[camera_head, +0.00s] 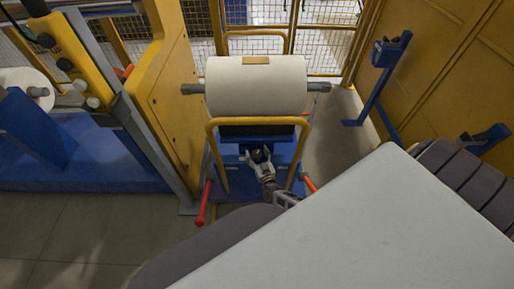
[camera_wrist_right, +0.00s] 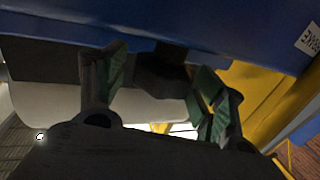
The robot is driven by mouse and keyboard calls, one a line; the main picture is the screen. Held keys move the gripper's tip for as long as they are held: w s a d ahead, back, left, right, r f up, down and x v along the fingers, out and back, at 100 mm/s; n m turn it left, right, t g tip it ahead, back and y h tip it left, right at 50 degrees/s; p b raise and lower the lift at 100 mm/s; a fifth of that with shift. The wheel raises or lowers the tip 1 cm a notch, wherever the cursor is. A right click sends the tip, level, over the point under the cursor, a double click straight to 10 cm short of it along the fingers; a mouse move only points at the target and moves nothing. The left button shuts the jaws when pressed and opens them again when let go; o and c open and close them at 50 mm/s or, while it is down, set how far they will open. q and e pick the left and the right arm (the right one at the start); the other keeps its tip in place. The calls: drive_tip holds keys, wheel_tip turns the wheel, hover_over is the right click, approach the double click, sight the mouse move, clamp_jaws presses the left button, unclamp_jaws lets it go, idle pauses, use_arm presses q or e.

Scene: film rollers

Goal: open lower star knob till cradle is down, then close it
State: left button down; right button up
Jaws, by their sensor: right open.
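The lower star knob (camera_head: 258,155) is a small dark knob on the front of the blue cart (camera_head: 229,150), below the cradle. My right gripper (camera_head: 258,157) is open at the knob, with a finger on each side of it. In the right wrist view, a dark shape that looks like the knob (camera_wrist_right: 160,72) lies between the spread fingers of the gripper (camera_wrist_right: 155,68); contact cannot be told. The dark cradle (camera_head: 257,131) sits under a large white film roll (camera_head: 256,90), partly behind the yellow handle. My left gripper is not in view.
A yellow tube handle (camera_head: 257,121) arches above my right gripper. Red-tipped levers (camera_head: 203,203) stick out low beside the cart. A yellow machine frame (camera_head: 165,95) stands close on the left. Grey floor (camera_head: 335,135) is free to the right.

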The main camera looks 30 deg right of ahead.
drive_tip(key=v, duration=1.2)
idle(0.4)
drive_tip(key=shift+f, duration=0.1)
idle(0.5)
drive_tip(key=s+a+f+n+g+y, duration=0.1)
drive_tip(key=s+a+f+g+y, duration=0.2)
drive_tip(key=f, duration=0.6)
drive_tip(key=s+a+f+n+g+y, duration=0.1)
drive_tip(key=s+a+f+g+y, duration=0.1)
drive_tip(key=s+f+g, duration=0.5)
drive_tip(key=s+d+f+n+g, duration=0.1)
drive_tip(key=s+d+f+g, duration=0.1)
drive_tip(key=s+f, duration=0.7)
drive_tip(key=s+d+f+n+g+h, duration=0.1)
drive_tip(key=s+f+g, duration=0.3)
drive_tip(key=s+f, duration=0.5)
drive_tip(key=shift+s+d+n, duration=0.55)
drive_tip(key=shift+s+n, duration=0.15)
drive_tip(key=shift+s, duration=2.55)
